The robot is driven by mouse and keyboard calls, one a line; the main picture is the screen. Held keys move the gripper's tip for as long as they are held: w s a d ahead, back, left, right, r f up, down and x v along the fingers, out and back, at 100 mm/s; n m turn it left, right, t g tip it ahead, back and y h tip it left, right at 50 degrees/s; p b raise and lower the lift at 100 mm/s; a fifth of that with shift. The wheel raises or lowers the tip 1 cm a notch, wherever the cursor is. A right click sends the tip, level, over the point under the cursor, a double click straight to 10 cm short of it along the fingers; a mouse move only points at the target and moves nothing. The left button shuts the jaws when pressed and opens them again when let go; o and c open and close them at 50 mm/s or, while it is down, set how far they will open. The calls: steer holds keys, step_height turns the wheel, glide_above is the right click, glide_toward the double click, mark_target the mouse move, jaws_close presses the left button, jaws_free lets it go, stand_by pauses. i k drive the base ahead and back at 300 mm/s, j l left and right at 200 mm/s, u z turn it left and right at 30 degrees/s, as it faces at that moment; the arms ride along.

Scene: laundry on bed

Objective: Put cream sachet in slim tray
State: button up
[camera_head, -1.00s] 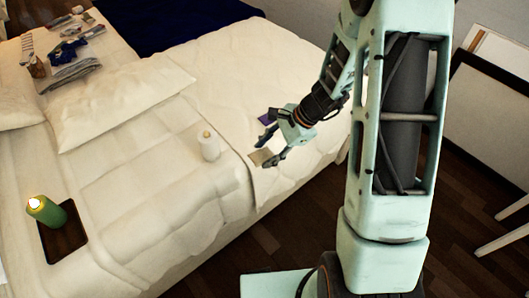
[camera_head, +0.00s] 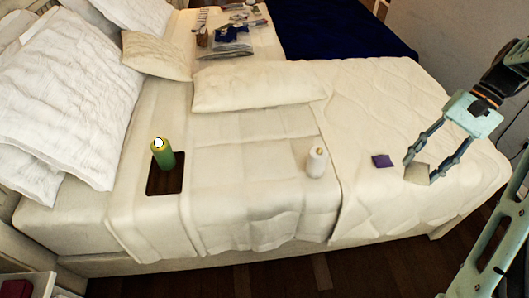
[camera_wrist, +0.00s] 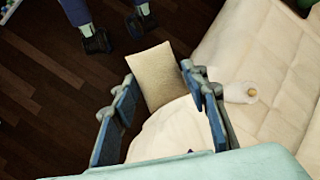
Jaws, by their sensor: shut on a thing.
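The cream sachet (camera_head: 417,173) is at the fingertips of my gripper (camera_head: 418,166), at the right of the head view. My gripper is shut on it. In the wrist view the sachet (camera_wrist: 154,75) is a flat beige rectangle between the blue fingers, with dark floor behind much of it. Its exact height over the bed is hard to tell. The slim tray (camera_head: 158,185) is a dark brown narrow rectangle on the left part of the bed, far from my gripper. A green bottle (camera_head: 163,156) stands on its far part.
A purple sachet (camera_head: 383,161) lies on the quilt left of my gripper. A white bottle (camera_head: 316,162) stands between it and the tray. A long pillow (camera_head: 260,85) and folded laundry (camera_head: 235,35) lie farther back. The blanket beside the tray is clear.

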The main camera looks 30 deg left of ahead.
mark_target(164, 187)
steer(key=u, duration=0.85)
steer(key=i+j+u, duration=0.1)
steer(key=j+u, duration=0.2)
steer(key=j, duration=0.2)
steer(key=i+j, duration=0.1)
steer(key=j, duration=0.7)
steer(key=i+j, duration=0.15)
steer(key=j, duration=0.3)
steer(key=i+j, duration=0.1)
steer(key=j, duration=0.3)
steer(key=k+l+u, duration=0.55)
steer(key=i+l, duration=0.25)
steer(key=i+u, duration=0.05)
steer(key=i, duration=0.05)
